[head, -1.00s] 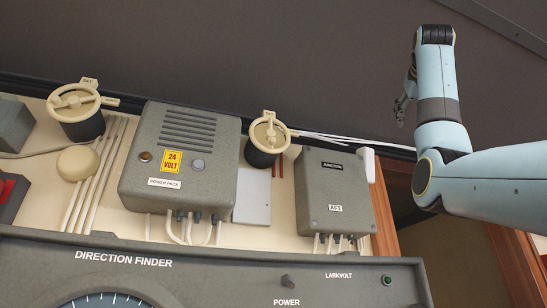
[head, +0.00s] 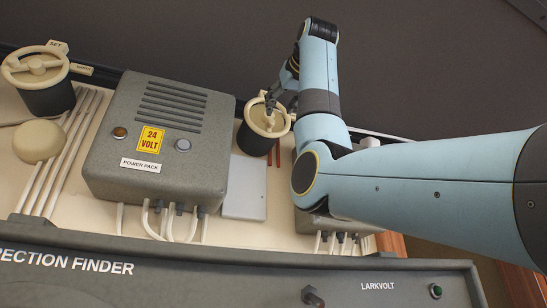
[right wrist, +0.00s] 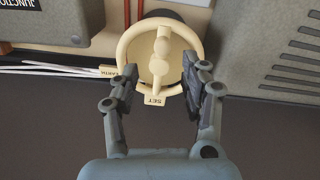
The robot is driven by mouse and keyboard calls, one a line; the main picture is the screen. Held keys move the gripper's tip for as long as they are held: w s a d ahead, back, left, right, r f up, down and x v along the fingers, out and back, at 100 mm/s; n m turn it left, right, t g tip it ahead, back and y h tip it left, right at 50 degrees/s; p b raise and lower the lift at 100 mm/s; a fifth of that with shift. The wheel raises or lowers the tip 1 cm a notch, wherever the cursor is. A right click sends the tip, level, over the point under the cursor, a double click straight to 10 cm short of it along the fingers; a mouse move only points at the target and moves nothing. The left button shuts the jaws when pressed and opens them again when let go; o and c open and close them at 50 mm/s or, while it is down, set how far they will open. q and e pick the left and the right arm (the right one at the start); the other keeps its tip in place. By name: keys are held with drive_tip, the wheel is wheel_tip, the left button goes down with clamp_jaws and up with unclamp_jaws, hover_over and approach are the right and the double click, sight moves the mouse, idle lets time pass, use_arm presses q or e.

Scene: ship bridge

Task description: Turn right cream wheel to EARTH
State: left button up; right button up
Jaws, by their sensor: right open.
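The right cream wheel (head: 257,127) tops a dark round body on the wall panel, right of the power pack. In the right wrist view the wheel (right wrist: 122,48) shows its raised bar (right wrist: 161,50) running nearly up and down, its lower end toward the SET tab (right wrist: 154,100). The EARTH tab (right wrist: 119,72) sticks out at the left. In the head view my right gripper (head: 270,101) reaches the wheel from behind. My left gripper is not in view.
The grey power pack (head: 160,150) stands left of the wheel. A junction box (right wrist: 45,22) is close on the other side, mostly hidden by my arm in the head view. Another cream wheel (head: 35,64) is at far left. White cables (right wrist: 60,70) run beside the EARTH tab.

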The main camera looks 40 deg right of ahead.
sight(272, 120)
drive_tip(key=p+x, duration=0.1)
drive_tip(key=x, duration=0.3)
drive_tip(key=shift+w+a, duration=0.1)
drive_tip(key=shift+w, duration=0.25)
drive_tip(key=shift+p+x, duration=0.7)
drive_tip(key=shift+x, duration=0.25)
drive_tip(key=shift+s+f, duration=0.1)
drive_tip(key=shift+f, duration=0.15)
drive_tip(key=shift+c, duration=1.2)
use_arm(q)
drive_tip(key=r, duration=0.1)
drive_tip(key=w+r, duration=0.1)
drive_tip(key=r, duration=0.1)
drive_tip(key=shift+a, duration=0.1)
use_arm(e)
clamp_jaws()
